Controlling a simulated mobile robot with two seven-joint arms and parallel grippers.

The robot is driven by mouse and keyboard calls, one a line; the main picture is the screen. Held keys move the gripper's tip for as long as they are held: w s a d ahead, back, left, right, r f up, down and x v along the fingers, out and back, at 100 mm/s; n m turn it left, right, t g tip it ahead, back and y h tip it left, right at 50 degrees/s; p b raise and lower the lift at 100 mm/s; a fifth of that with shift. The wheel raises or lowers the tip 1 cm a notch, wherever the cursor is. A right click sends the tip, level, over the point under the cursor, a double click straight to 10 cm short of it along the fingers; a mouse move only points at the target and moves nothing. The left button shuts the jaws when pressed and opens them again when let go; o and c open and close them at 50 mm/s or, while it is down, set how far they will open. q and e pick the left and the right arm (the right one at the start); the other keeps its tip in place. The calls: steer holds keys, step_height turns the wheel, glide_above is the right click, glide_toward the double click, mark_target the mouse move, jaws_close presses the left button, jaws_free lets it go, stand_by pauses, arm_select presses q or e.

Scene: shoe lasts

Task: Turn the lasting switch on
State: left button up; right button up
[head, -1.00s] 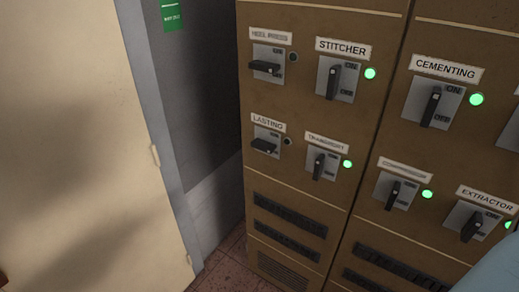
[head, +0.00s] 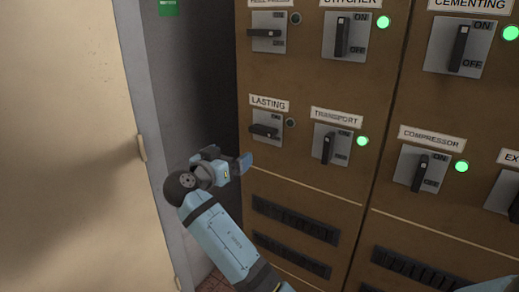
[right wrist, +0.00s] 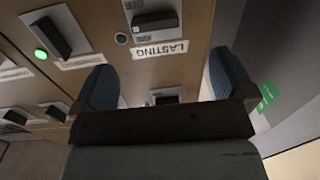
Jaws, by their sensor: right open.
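The lasting switch (head: 265,130) is a black handle on a grey plate on the brown cabinet, under a LASTING label (head: 268,104). Its handle lies about level, and the small lamp (head: 291,123) beside it is dark. My right gripper (head: 228,157) is open and empty, below and left of the switch and apart from it. In the right wrist view the lasting switch (right wrist: 152,17) shows upside down at the top, beyond the open fingers (right wrist: 165,82). My left gripper is not in view.
The transport switch (head: 330,146), with a green lit lamp, is close to the right. Another level-handled switch (head: 266,33) with a dark lamp is above. Dark vent slots (head: 294,220) lie below. A pale door (head: 70,150) stands left, past a dark gap.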

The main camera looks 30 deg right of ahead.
mark_target(259, 132)
steer(key=shift+m+g+h, duration=0.3)
steer(key=shift+m+g, duration=0.2)
steer(key=shift+m, duration=0.2)
steer(key=x, duration=0.4)
steer(key=r+x, duration=0.1)
steer(key=x, duration=0.9)
steer(key=shift+s+r, duration=0.1)
steer(key=shift+r, duration=0.3)
steer(key=shift+a, duration=0.1)
steer(key=c, duration=0.7)
